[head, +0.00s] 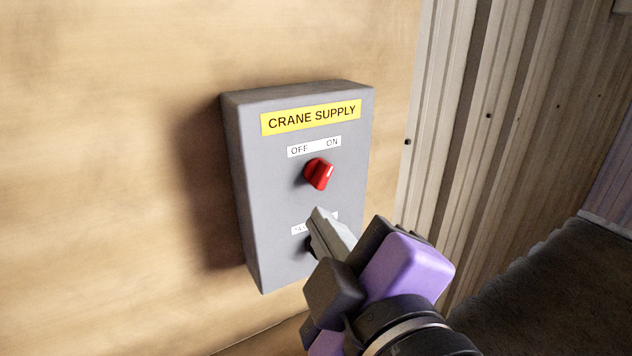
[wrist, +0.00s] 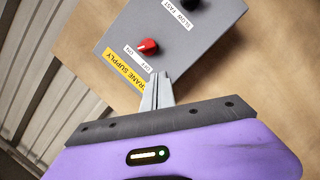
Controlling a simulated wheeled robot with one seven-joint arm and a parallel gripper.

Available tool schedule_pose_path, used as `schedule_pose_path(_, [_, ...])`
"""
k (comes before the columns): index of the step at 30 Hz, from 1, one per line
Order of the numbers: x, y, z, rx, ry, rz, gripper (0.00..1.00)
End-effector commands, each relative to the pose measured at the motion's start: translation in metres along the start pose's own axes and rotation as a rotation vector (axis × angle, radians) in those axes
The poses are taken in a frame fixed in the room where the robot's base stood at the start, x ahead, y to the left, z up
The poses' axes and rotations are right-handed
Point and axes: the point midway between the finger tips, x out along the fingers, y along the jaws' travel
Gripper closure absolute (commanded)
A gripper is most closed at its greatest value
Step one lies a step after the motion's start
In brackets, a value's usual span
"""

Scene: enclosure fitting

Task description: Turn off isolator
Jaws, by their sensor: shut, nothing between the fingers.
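The isolator is a red rotary knob (head: 318,174) on a grey box (head: 271,190) labelled "CRANE SUPPLY". Its white mark points up and right, towards the "ON" end of the OFF/ON label (head: 314,147). The red knob also shows in the wrist view (wrist: 148,46), with its mark on the side of "ON". My gripper (head: 318,217) is shut and empty, in front of the box. In the head view its tips appear below the red knob; in the wrist view the tips (wrist: 160,78) appear by "OFF". I see no contact with the knob.
A black knob (wrist: 190,4) with a "SLOW FAST" label (wrist: 180,17) sits lower on the box; my gripper partly covers it in the head view. The box is on a tan wall (head: 110,150). Corrugated metal sheeting (head: 480,130) stands to the right.

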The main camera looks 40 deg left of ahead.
Motion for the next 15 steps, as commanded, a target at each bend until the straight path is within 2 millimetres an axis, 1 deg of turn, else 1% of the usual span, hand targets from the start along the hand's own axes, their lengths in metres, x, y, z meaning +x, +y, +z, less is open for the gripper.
schedule_pose_path(1, [0.000, 0.005, -0.010, -0.031, 0.009, -0.005, 1.00])
schedule_pose_path(4, [0.000, 0.008, -0.018, -0.064, 0.014, -0.015, 1.00])
schedule_pose_path(15, [0.000, 0.009, -0.021, -0.074, 0.015, -0.019, 1.00])
